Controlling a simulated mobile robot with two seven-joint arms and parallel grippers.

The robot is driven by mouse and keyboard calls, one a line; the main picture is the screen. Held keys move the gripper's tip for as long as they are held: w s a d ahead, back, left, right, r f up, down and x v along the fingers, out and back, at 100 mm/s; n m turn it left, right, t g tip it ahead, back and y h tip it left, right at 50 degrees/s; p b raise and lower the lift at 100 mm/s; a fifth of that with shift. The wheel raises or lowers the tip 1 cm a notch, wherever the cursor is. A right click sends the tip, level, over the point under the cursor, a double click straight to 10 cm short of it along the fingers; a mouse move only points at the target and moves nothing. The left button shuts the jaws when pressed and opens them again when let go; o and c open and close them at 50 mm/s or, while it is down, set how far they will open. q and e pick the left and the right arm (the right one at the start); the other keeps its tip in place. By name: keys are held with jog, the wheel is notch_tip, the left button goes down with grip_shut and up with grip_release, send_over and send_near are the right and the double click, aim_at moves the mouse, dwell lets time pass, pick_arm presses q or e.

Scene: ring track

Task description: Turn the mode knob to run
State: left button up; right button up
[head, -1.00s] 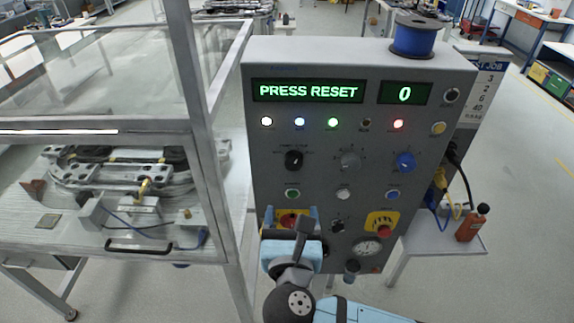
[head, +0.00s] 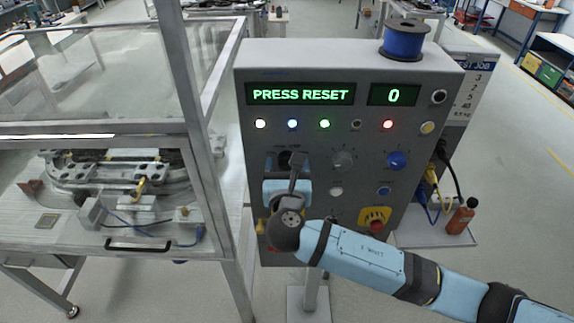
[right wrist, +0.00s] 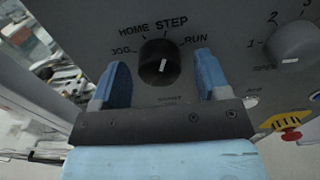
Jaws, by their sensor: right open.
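The mode knob (right wrist: 160,62) is a round black knob on the grey panel (head: 330,115), with JOG, HOME, STEP and RUN printed around its upper side. A short white mark shows on its face; I cannot tell for sure which label it points to. In the head view the knob (head: 285,157) is partly hidden by my right gripper. My right gripper (right wrist: 160,70) is open, with one blue finger to the left and one to the right of the knob, and a visible gap on both sides. In the head view the gripper (head: 288,170) is in front of the panel's left part. My left gripper is not in view.
The grey speed knob (right wrist: 291,45) is right of the mode knob. A blue knob (head: 396,160) and a red button on a yellow plate (head: 374,218) are farther right. The display (head: 300,94) reads PRESS RESET. A glass-walled enclosure (head: 95,85) stands left.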

jog(key=shift+c, duration=0.2)
jog(key=c, duration=0.7)
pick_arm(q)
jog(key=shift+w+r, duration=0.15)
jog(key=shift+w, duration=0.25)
pick_arm(e)
jog(key=shift+c, duration=0.9)
jog(key=shift+m, duration=0.3)
jog(key=m+b, duration=0.1)
jog(key=m, duration=0.2)
jog(key=shift+f, duration=0.1)
jog(key=m+b, duration=0.1)
jog(key=m, duration=0.2)
jog(key=shift+a+m+b, duration=0.1)
jog(key=shift+m+b, duration=0.2)
jog(key=shift+b, duration=0.05)
jog(key=shift+m, duration=0.7)
pick_arm(q)
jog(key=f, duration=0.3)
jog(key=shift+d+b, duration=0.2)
jog(key=shift+b, duration=0.1)
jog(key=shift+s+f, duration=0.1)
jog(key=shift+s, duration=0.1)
pick_arm(e)
jog(key=shift+m, duration=0.3)
